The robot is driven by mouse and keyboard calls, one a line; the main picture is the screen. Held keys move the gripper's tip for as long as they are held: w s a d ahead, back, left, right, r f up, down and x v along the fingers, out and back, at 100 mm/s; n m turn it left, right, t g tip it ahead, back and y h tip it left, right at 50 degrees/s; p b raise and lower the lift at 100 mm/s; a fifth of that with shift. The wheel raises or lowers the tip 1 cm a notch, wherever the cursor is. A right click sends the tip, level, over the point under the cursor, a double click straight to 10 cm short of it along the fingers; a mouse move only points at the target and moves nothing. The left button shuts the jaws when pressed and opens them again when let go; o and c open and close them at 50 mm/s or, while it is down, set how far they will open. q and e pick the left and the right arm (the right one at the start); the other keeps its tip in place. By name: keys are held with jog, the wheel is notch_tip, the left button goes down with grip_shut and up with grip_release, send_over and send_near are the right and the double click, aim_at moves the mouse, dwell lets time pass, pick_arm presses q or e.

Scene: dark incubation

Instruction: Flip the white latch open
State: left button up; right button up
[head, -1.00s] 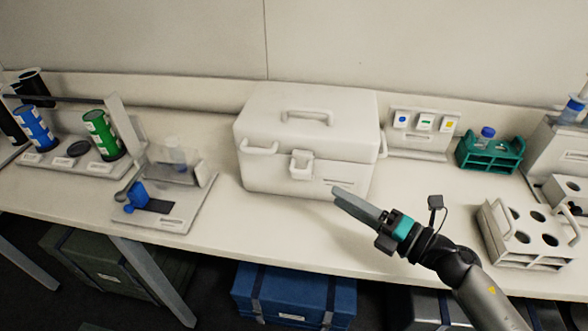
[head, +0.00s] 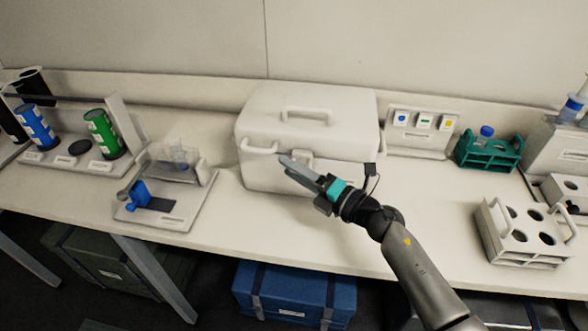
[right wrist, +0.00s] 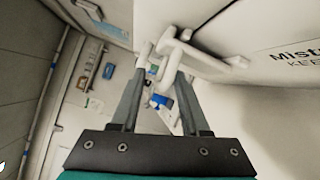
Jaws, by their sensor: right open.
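A white box (head: 310,130) with a lid stands on the bench in the middle of the head view. Its white latch (head: 303,155) is on the front face, partly hidden by my right gripper. My right gripper (head: 285,161) is in front of the box, with its fingertips at the latch. In the right wrist view the latch (right wrist: 178,48) shows at the fingertips of the open gripper (right wrist: 162,68). I cannot tell whether the fingers touch it. My left gripper is not in view.
A white scale-like stand with a blue part (head: 150,200) is left of the box. A switch panel (head: 422,130), a green rack (head: 488,152) and a white rack (head: 525,245) are to the right. The bench in front of the box is clear.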

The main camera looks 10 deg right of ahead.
jog(key=shift+c, duration=0.2)
grip_shut()
dwell(1.1)
